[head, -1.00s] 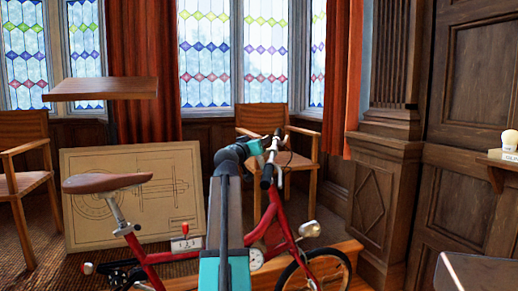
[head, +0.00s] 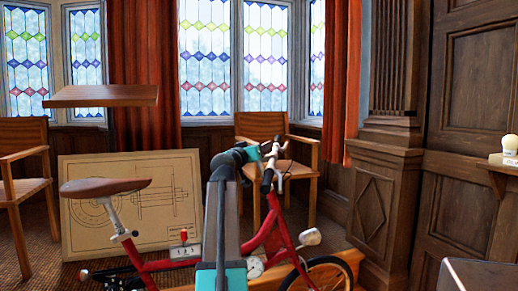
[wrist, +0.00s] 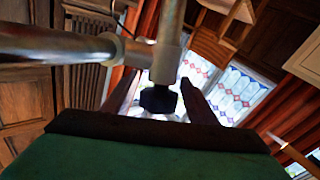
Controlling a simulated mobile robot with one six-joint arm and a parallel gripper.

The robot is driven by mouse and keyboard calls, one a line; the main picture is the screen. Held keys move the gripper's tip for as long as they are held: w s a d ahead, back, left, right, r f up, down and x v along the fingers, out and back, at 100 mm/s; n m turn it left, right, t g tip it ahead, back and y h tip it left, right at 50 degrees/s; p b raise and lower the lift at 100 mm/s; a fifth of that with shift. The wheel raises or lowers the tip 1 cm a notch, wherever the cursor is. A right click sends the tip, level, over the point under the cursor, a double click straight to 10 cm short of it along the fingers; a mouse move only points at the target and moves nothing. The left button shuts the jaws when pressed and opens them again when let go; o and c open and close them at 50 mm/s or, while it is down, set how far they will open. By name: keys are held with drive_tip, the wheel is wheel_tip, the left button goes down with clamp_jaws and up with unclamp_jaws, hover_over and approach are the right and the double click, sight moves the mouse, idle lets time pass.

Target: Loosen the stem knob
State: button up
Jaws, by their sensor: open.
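A red bicycle (head: 270,235) stands in the middle of the head view, its handlebar (head: 268,172) just beyond my gripper (head: 262,152). In the wrist view a silver stem (wrist: 168,45) comes down from the top and joins a silver tube (wrist: 60,46) running left. A dark faceted knob (wrist: 158,99) sits at the stem's lower end. My gripper (wrist: 160,82) is open, one finger on each side of the knob. I see light gaps between the fingers and the knob. In the head view my arm hides the knob.
A brown saddle (head: 104,187) and a small box with a red knob (head: 184,236) are on the bicycle's left part. A chair (head: 262,130) stands behind the handlebar. A drawing board (head: 160,180) leans behind the saddle. A wall shelf (head: 505,160) is at right.

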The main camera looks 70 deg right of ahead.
drive_tip(key=shift+a+f, duration=0.1)
drive_tip(key=shift+a, duration=0.6)
drive_tip(key=w+a+f, duration=0.1)
drive_tip(key=a, duration=1.1)
drive_tip(key=shift+w+a+p, duration=0.15)
drive_tip(key=shift+p, duration=0.3)
drive_tip(key=shift+r, duration=0.15)
